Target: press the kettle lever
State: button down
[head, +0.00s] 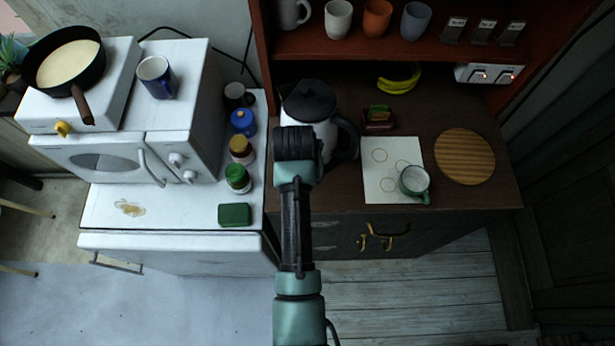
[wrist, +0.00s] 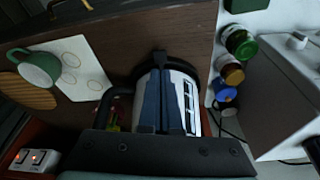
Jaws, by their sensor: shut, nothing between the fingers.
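The kettle (head: 322,130) stands on the dark counter, with a black lid, a pale metal body and a black handle on its right side. My arm covers its lower front in the head view. In the wrist view the kettle (wrist: 183,88) fills the middle, with its dark handle curving at left. My gripper (wrist: 160,68) is shut and empty, its fingers extended in front of the kettle body. I cannot tell whether they touch it. The fingers are hidden in the head view. I cannot make out the lever clearly in either view.
Right of the kettle are a paper sheet (head: 379,178), a green mug (head: 415,182), a round wooden board (head: 465,156) and bananas (head: 399,80). A lit socket (head: 490,74) is on the shelf's right side. Several jars (head: 238,178) and a white microwave (head: 100,158) stand left.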

jog(key=shift+b+x, duration=3.45)
jog(key=shift+b, duration=0.4)
jog(key=shift+s+f+b, duration=0.1)
jog(key=shift+f+b, duration=0.45)
jog(key=shift+f, duration=0.3)
jog(key=shift+s+r+p, duration=0.1)
jog(key=shift+r+p, duration=0.15)
jog(key=shift+p, duration=0.2)
jog(key=s+p, duration=0.1)
jog(key=r+p, duration=0.1)
jog(key=shift+s+a+p, duration=0.25)
jog(key=shift+s+p, duration=0.05)
jog(key=shift+s, duration=0.1)
jog(key=shift+s+a, duration=0.1)
jog(key=shift+s, duration=0.25)
jog(key=shift+s+f, duration=0.1)
